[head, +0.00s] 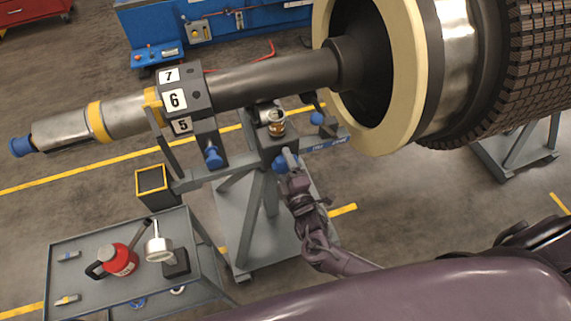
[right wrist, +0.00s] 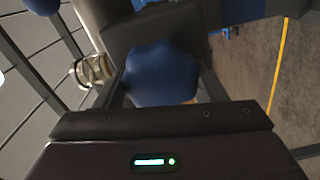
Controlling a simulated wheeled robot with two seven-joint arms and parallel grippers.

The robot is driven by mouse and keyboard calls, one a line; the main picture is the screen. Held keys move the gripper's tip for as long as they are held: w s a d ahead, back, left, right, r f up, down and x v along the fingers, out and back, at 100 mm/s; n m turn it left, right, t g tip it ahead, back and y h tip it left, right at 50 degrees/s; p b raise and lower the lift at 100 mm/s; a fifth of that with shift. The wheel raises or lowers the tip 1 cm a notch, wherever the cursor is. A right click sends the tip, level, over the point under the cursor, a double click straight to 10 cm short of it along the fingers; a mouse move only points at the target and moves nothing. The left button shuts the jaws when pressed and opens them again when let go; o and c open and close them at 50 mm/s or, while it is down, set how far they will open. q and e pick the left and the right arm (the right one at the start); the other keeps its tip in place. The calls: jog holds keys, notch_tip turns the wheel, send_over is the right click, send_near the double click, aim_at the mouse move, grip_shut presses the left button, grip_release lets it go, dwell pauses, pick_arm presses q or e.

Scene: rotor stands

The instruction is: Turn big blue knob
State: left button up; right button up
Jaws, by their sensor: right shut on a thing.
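The big blue knob (head: 279,163) is on the front of the rotor stand's crossbar, below a metal cylinder fitting. My right gripper (head: 289,162) reaches up to it from below and is shut on it. In the right wrist view the lobed blue knob (right wrist: 160,75) fills the space between the two fingers, and part of it is hidden behind the gripper body. How far the knob is turned cannot be told. My left gripper is not in view.
Another blue knob (head: 213,157) sits to the left under the numbered block (head: 185,98). The rotor shaft (head: 270,77) runs above to the large rotor (head: 428,75). A grey cart (head: 90,237) with a red can (head: 118,260) and a funnel (head: 158,247) stands lower left.

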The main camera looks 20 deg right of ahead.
jog(key=o, duration=1)
jog(key=s+b, duration=0.1)
jog(key=s, duration=0.7)
jog(key=shift+b, duration=0.3)
jog(key=shift+w+d+f, duration=0.1)
jog(key=s+d+f+m+g+b, duration=0.1)
jog(key=s+d+f+m+g, duration=0.15)
jog(key=f, duration=0.65)
jog(key=s+d+f+m+g+h, duration=0.1)
jog(key=s+d+f+m+g, duration=0.2)
jog(key=f, duration=0.6)
jog(key=s+d+f+m+g+b, duration=0.1)
jog(key=s+d+f+g, duration=0.2)
jog(key=f, duration=0.6)
jog(key=s+f+m+g, duration=0.2)
jog(key=s+f, duration=0.3)
jog(key=s, duration=0.3)
jog(key=s+f+m+g+b, duration=0.1)
jog(key=s+f+m+g, duration=0.2)
jog(key=s, duration=0.6)
jog(key=s+f+m+g, duration=0.2)
jog(key=s+f+g, duration=0.1)
jog(key=s+f, duration=0.4)
jog(key=shift+s+a+f, duration=0.15)
jog(key=shift+s+a, duration=0.2)
jog(key=shift+s, duration=0.5)
